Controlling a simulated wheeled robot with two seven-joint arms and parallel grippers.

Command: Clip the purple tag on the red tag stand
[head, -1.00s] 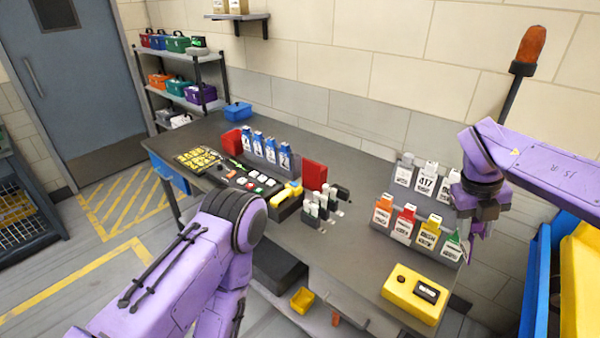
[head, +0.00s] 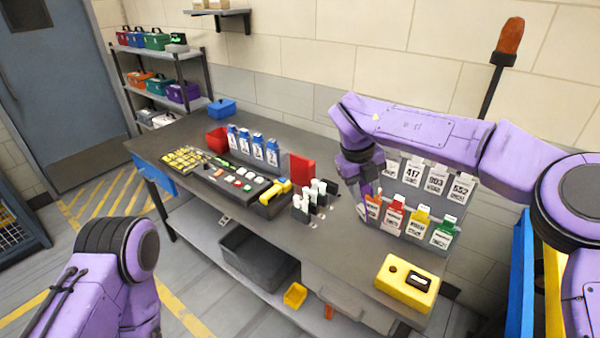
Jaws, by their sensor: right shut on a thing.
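My right gripper (head: 366,203) points down at the left end of the grey tag stand. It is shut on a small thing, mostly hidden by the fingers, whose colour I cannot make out. In the stand's front row, the orange tag (head: 373,207) is partly behind the gripper. The red tag (head: 391,216), yellow tag (head: 418,223) and green tag (head: 442,234) stand to its right. I cannot make out a purple tag. A red upright block (head: 302,169) stands left of the gripper; I cannot tell whether it is a tag stand. My left gripper is out of view.
White numbered tags (head: 436,181) stand in the back row. A yellow box (head: 407,283) sits at the bench's front right. Small dark holders (head: 310,200) stand left of the gripper. Blue tags (head: 258,147) and a red bin (head: 217,140) are farther left. Bare bench lies in front (head: 335,245).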

